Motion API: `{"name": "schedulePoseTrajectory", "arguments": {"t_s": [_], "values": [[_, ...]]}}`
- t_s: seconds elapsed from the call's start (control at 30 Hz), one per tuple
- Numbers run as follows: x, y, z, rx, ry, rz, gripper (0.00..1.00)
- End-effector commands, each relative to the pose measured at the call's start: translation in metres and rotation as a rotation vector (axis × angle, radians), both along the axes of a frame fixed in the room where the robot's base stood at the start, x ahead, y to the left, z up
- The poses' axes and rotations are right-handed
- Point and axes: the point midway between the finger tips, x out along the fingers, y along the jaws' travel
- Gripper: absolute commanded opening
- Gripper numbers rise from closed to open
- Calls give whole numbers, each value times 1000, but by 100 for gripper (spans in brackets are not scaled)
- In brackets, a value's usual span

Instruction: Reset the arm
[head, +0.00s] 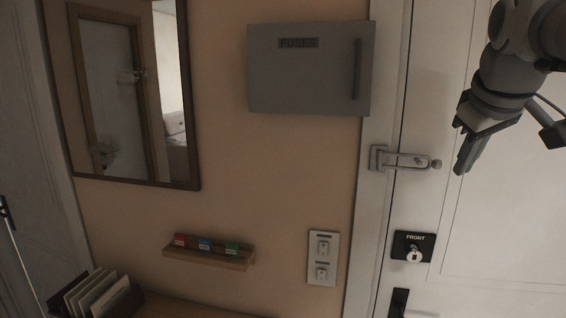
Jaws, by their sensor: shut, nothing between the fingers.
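My gripper (464,160) hangs at the upper right of the head view, in front of the white door (480,230). Its fingers point down and are shut with nothing between them. It is to the right of the metal latch (405,161) on the door's edge, with a gap showing between them in the picture. How far it is from the door I cannot tell.
A grey fuse box (305,70) is shut on the wall. A lock labelled FRONT (413,247) sits below the latch. A mirror (195,150), a switch plate (322,258), a small shelf (210,257) with coloured blocks and a letter holder (130,300) are further left.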

Motion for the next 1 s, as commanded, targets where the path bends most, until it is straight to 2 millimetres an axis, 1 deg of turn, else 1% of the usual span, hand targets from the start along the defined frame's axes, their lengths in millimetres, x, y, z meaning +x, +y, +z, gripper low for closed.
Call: {"name": "schedulePoseTrajectory", "arguments": {"t_s": [0.03,0.17,0.2,0.27,0.4,0.5,0.6,0.7,0.83,1.0], "values": [[-10,21,-16,33,-3,2,0],[-33,64,-57,117,-3,-17,0],[-42,77,-71,141,0,-24,0],[-55,95,-91,173,4,-34,0],[-89,133,-143,240,20,-61,0],[-113,153,-177,276,34,-84,0],[-131,165,-204,302,44,-105,0],[-143,172,-221,316,51,-121,0],[-149,175,-231,324,55,-130,0],[-149,175,-231,325,56,-131,0]]}}
